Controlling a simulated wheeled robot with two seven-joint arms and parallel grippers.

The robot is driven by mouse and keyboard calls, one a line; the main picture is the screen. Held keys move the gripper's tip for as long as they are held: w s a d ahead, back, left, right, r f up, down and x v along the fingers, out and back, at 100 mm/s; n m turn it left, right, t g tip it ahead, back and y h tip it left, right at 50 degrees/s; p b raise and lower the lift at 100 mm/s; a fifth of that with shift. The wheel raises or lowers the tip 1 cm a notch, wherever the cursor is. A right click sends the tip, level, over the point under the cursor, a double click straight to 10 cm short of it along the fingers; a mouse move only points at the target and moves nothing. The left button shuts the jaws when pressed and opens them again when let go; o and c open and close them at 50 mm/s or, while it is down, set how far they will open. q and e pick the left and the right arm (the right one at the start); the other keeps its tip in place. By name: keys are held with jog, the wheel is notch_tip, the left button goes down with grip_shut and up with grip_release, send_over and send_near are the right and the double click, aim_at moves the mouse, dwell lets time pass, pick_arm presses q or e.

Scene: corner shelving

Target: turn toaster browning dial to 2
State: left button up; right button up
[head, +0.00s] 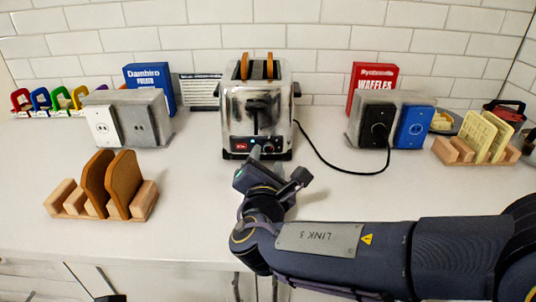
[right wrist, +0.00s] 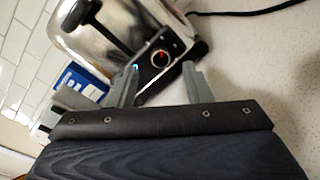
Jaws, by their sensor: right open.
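The chrome toaster (head: 289,100) stands at the back middle of the counter with two bread slices (head: 270,66) in its slots. Its dark browning dial (right wrist: 160,58) shows a red pointer mark in the right wrist view; the numbers are too small to read. The toaster's dark lever (right wrist: 77,14) is beside it. My right gripper (head: 267,158) is in front of the toaster's lower front. In the right wrist view its two fingers (right wrist: 160,80) are apart and empty, one to each side below the dial; contact cannot be told. My left gripper is not in view.
A wooden rack (head: 72,207) with toast is at the front left. Outlet boxes (head: 158,112) stand on both sides, with blue and red packages behind. A black cord (head: 330,165) runs from the toaster to the right outlet box.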

jog(key=s, duration=0.4)
jog(key=shift+r, duration=0.1)
